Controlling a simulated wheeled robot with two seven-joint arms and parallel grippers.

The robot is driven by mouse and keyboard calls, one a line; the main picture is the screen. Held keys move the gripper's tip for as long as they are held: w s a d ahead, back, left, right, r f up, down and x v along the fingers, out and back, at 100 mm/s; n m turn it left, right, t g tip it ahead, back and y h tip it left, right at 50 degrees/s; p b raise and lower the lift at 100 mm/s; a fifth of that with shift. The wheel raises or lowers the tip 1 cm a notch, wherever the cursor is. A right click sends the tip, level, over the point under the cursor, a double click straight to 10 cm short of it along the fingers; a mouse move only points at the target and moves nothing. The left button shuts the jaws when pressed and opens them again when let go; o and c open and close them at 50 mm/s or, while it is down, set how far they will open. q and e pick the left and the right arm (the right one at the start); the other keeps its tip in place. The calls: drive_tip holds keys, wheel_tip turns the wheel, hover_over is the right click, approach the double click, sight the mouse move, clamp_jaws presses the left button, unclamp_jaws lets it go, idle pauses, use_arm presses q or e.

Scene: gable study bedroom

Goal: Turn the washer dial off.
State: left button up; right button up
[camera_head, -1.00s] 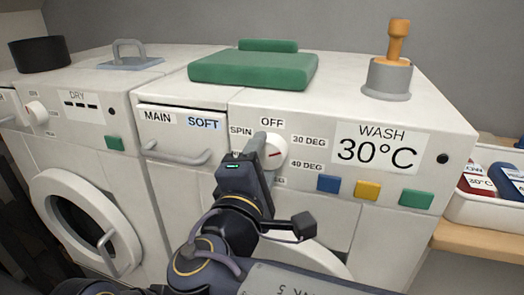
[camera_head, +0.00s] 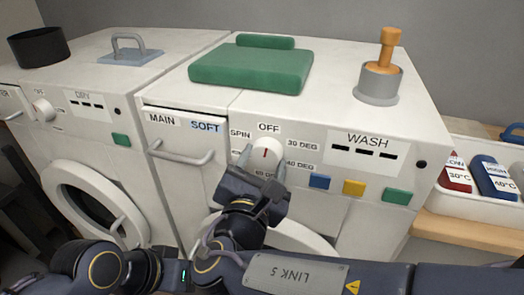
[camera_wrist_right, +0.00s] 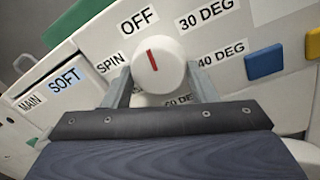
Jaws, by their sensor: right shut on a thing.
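The white washer dial (camera_head: 265,153) is on the washer's front panel, below the OFF label (camera_head: 269,128). Its red mark points up toward OFF, and it shows the same way in the right wrist view (camera_wrist_right: 153,62). My right gripper (camera_head: 262,164) is shut on the dial, with one finger on each side of it. The washer display (camera_head: 366,147), under the word WASH, shows dashes. My left gripper is not in view.
Blue (camera_head: 320,181), yellow (camera_head: 354,187) and green (camera_head: 398,196) buttons lie right of the dial. A drawer handle (camera_head: 181,154) juts out on the left. The dryer (camera_head: 75,140) stands left, and a white tray (camera_head: 450,203) with labelled packs stands right.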

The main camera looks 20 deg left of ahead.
drive_tip(key=shift+n+p, duration=0.8)
drive_tip(key=shift+n, duration=0.3)
drive_tip(key=shift+f, duration=0.1)
drive_tip(key=o, duration=1)
drive_tip(key=shift+s, duration=0.1)
drive_tip(key=s, duration=0.7)
drive_tip(key=shift+s+d, duration=0.25)
drive_tip(key=shift+s, duration=0.1)
